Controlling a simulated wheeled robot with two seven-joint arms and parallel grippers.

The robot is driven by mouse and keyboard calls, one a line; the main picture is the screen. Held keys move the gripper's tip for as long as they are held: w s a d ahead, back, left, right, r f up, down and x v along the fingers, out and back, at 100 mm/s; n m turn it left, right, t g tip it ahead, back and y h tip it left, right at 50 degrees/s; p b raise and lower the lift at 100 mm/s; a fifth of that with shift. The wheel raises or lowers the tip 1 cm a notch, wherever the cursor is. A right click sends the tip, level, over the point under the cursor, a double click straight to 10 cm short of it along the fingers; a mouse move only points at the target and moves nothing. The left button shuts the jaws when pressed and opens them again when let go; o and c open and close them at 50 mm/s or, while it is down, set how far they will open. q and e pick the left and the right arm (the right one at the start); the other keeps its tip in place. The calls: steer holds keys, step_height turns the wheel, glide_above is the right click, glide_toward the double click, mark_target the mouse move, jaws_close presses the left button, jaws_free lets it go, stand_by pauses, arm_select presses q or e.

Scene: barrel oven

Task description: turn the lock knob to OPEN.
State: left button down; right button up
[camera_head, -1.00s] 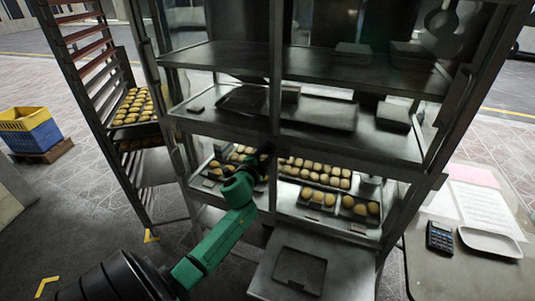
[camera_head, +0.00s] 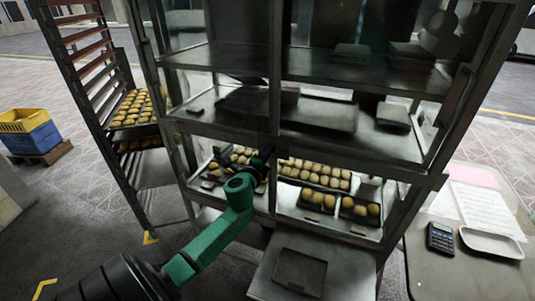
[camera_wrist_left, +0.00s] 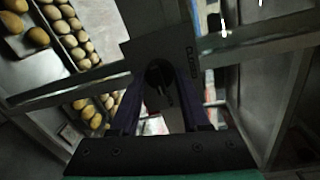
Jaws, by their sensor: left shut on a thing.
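The lock knob (camera_wrist_left: 160,77) is a small dark round knob on a dark metal plate, in the middle of the left wrist view. The knob's exact angle is hard to tell. My right gripper is in neither view.
The glass-fronted metal cabinet (camera_head: 220,131) has several shelves. Trays of bread rolls (camera_head: 315,172) lie on its low shelf. A tall rack (camera_head: 90,75) stands at the left, with a yellow and blue crate (camera_head: 32,130) beyond. A table (camera_head: 445,275) with a calculator (camera_head: 440,238) is at the right.

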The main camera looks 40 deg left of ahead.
arm_select(q)
steer(key=shift+c, duration=1.9)
jaws_free()
steer(key=shift+s, duration=0.15)
steer(key=b+v, duration=0.1)
steer(key=v, duration=1.3)
steer(key=shift+s+b, duration=0.15)
steer(key=shift+b, duration=0.25)
steer(key=shift+f, duration=0.1)
